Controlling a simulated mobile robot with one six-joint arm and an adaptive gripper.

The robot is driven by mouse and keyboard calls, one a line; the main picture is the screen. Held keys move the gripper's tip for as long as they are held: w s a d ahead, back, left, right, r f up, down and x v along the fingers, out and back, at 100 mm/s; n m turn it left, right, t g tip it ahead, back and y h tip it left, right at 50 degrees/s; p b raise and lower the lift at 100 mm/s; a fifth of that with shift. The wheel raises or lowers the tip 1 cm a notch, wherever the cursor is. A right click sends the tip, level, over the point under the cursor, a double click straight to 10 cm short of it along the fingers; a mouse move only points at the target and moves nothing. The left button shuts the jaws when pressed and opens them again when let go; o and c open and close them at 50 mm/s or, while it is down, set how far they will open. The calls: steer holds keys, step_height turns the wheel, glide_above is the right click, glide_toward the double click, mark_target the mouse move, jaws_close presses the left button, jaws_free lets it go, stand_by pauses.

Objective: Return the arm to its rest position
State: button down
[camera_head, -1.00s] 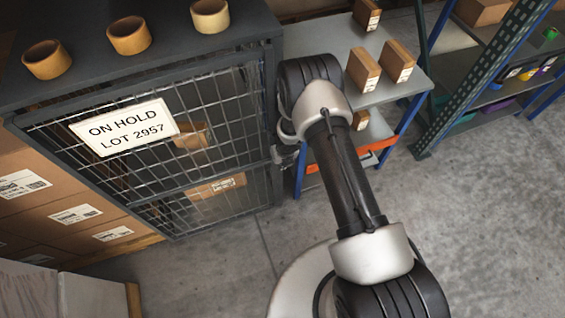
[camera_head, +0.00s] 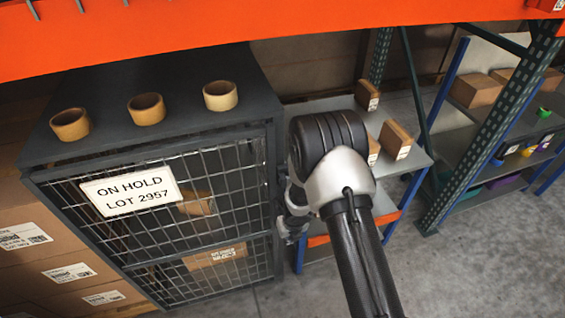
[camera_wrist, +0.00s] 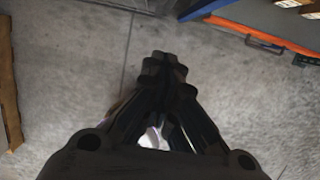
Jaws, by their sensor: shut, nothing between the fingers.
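My gripper (camera_wrist: 163,75) shows in the wrist view with its dark fingers closed together, pointing at bare concrete floor. Nothing is between the fingers. In the head view my arm rises from the bottom right, and its upper joint stands in front of the shelf beside the cage. A part of the wrist shows beside the cage's right edge; the fingers cannot be made out there.
A wire cage (camera_head: 262,129) carries an "ON HOLD LOT 2957" sign (camera_head: 131,192) and three tan rings on top. A shelf (camera_head: 410,166) with brown boxes stands right of it. An orange beam (camera_head: 250,28) crosses above. Floor (camera_head: 480,260) at right is clear.

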steer(key=w+d+r+m+t+h+b, duration=0.1)
steer(key=w+d+r+m, duration=0.15)
steer(key=r+m, duration=0.4)
steer(key=w+d+r+m+t+h, duration=0.1)
steer(key=w+d+r+m, duration=0.2)
steer(key=r, duration=0.7)
steer(key=s+d+r+m+h, duration=0.1)
steer(key=s+d+r+m, duration=0.25)
steer(key=r, duration=0.25)
steer(key=s+d+r+m+h, duration=0.1)
steer(key=s+d+r+m, duration=0.15)
steer(key=r+m, duration=0.35)
steer(key=s+d+r+m+b, duration=0.2)
steer(key=s+d+r+m, duration=0.1)
steer(key=s+r+m, duration=0.85)
steer(key=s+a+m+y, duration=0.3)
steer(key=s+m, duration=0.5)
steer(key=s, duration=0.7)
steer(key=shift+s+a+f+m+b, duration=0.2)
steer(key=shift+a+f+m+b, duration=0.15)
steer(key=shift+a, duration=0.2)
